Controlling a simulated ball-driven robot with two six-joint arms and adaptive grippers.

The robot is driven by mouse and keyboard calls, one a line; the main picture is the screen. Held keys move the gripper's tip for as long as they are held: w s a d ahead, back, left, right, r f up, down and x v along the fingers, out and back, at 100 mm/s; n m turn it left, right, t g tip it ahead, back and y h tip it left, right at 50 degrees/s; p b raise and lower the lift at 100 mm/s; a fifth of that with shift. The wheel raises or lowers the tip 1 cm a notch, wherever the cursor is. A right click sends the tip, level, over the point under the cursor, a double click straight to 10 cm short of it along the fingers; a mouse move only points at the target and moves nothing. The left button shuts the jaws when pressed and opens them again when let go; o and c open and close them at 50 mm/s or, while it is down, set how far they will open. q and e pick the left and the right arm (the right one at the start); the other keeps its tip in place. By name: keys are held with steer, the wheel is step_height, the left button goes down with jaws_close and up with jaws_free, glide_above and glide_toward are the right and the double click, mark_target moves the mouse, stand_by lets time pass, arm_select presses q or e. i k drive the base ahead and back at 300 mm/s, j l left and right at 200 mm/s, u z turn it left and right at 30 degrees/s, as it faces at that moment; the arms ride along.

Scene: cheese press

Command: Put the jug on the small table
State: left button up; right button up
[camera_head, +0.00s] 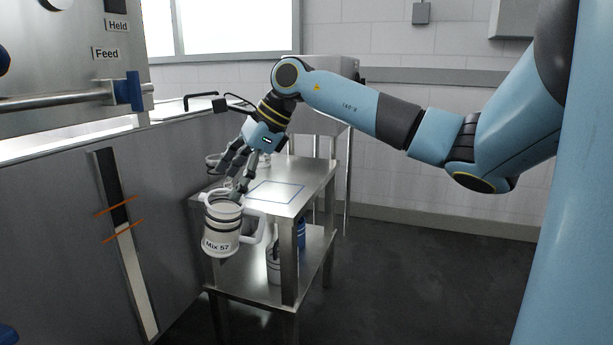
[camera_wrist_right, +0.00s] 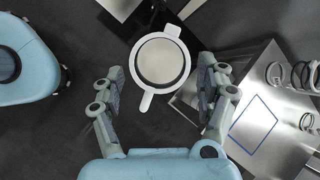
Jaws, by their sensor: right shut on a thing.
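The white jug (camera_head: 222,240) has dark bands, a "Mix 57" label and a handle on its right. My left gripper is not in view.
Ring-shaped items (camera_wrist_right: 303,76) stand at the far end of the table top. Another banded container (camera_head: 273,264) and a blue item (camera_head: 301,233) are on the lower shelf. A grey machine wall (camera_head: 50,230) closes the left side. Floor (camera_head: 420,270) to the right is clear.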

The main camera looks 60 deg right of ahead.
mark_target(306, 176)
steer(key=i+l+z, duration=0.8)
steer(key=k, duration=0.1)
